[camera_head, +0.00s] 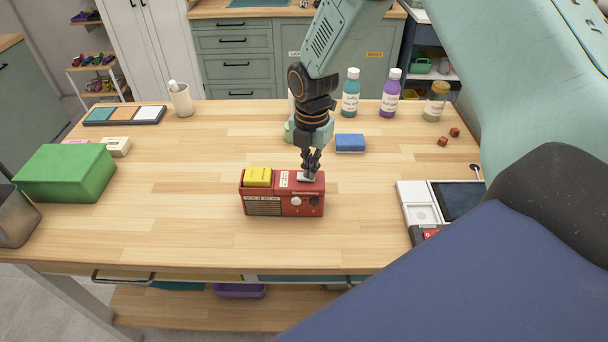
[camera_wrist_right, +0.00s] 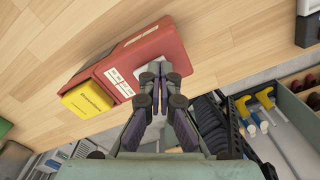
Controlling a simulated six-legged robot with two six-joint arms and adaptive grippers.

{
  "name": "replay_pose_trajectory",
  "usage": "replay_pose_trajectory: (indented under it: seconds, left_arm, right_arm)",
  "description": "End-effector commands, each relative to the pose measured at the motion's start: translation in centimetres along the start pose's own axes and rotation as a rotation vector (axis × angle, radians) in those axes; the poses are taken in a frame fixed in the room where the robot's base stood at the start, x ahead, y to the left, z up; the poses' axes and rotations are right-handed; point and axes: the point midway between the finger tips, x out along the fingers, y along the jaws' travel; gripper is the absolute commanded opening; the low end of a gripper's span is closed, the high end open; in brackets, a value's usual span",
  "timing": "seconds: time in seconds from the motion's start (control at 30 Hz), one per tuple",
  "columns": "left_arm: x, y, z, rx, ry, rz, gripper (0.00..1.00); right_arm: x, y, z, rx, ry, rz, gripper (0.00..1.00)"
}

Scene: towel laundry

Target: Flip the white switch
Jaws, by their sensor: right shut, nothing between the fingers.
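A red radio-like box (camera_head: 284,203) stands on the wooden table, with a yellow block (camera_head: 257,177) on its top left and knobs on its front. A white switch plate (camera_head: 305,178) sits on the top right of the box. My right gripper (camera_head: 311,171) points down with its fingers shut and empty, right at the white plate; whether it touches cannot be told. My left gripper is not in view.
A green box (camera_head: 66,173) stands at the left. Bottles (camera_head: 350,97) line the back edge. A white panel with a dark screen (camera_head: 457,200) is at the right. The table beside the red box is clear.

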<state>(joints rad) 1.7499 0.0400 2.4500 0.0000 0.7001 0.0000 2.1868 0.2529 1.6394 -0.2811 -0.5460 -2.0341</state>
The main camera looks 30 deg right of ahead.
Motion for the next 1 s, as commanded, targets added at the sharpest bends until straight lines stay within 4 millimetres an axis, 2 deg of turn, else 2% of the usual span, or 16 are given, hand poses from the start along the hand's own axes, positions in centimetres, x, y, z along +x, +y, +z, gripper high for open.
replay_pose_trajectory:
  seconds: [0.27,0.9,1.0]
  left_arm:
    - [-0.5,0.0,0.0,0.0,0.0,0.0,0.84]
    - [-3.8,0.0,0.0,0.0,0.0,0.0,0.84]
    - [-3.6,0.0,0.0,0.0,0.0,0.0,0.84]
  right_arm:
    - [-0.2,-0.2,-0.2,-0.001,0.004,-0.007,0.0]
    - [-4.8,-0.1,-0.1,0.0,0.003,-0.004,0.0]
    - [-5.3,-0.1,-0.1,0.0,0.002,-0.003,0.0]
